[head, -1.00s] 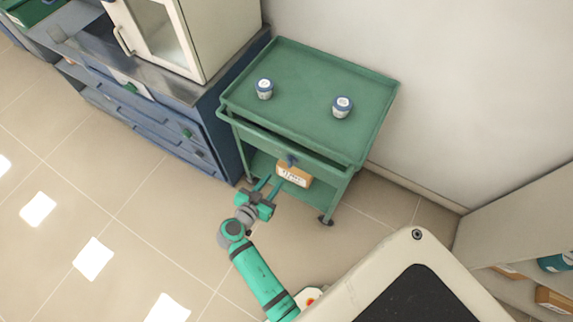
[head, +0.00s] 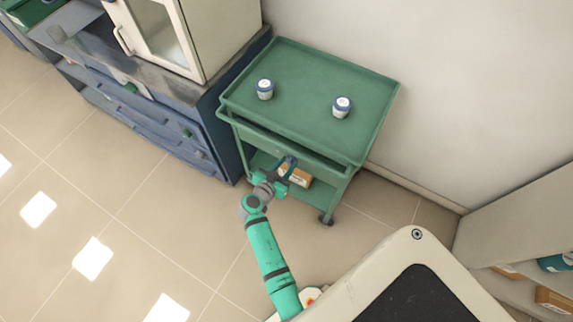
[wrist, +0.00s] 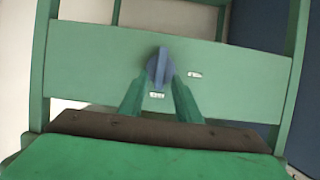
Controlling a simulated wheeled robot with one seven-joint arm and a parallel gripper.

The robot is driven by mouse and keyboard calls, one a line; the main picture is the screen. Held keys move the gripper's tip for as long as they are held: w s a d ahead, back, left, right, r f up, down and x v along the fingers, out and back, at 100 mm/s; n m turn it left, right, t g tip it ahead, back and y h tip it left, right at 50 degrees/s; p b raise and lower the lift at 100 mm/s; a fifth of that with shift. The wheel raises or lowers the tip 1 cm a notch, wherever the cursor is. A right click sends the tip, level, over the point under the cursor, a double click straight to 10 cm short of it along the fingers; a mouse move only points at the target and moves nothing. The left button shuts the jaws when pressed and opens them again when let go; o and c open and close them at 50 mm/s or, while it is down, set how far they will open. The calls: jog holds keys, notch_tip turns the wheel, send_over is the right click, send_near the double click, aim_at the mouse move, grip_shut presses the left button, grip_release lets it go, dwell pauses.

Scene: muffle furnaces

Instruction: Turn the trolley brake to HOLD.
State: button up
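The green trolley (head: 240,100) stands against the wall, beside the blue cabinet. Its brake knob (wrist: 160,68) is a blue dial on the front panel, and its raised grip stands upright in the wrist view. Two small white labels sit by the knob, one below it and one to its right; their text is too small to read. My gripper (head: 287,165) is at the front panel in the head view. In the wrist view its two green fingers (wrist: 161,88) stand apart, one on each side of the knob's lower part. I cannot tell whether they touch it.
An orange-brown box (head: 298,177) is on the lower shelf behind my gripper. The floor (head: 150,220) to the left is clear.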

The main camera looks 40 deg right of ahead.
grip_shut()
dwell(0.3)
jog(key=w+f+n+g+h, duration=0.1)
jog(key=n+h, duration=0.1)
jog(key=n, duration=0.2)
jog(key=f+n+g+h, duration=0.1)
jog(key=n+g, duration=0.1)
jog(key=n, duration=0.3)
jog(key=w+a+n+g+h, duration=0.1)
jog(key=n+g+h, duration=0.1)
jog(key=n, duration=0.2)
jog(key=shift+w+f+h, duration=0.3)
jog(key=shift+f, duration=0.1)
jog(key=shift+n, duration=0.4)
dwell(0.4)
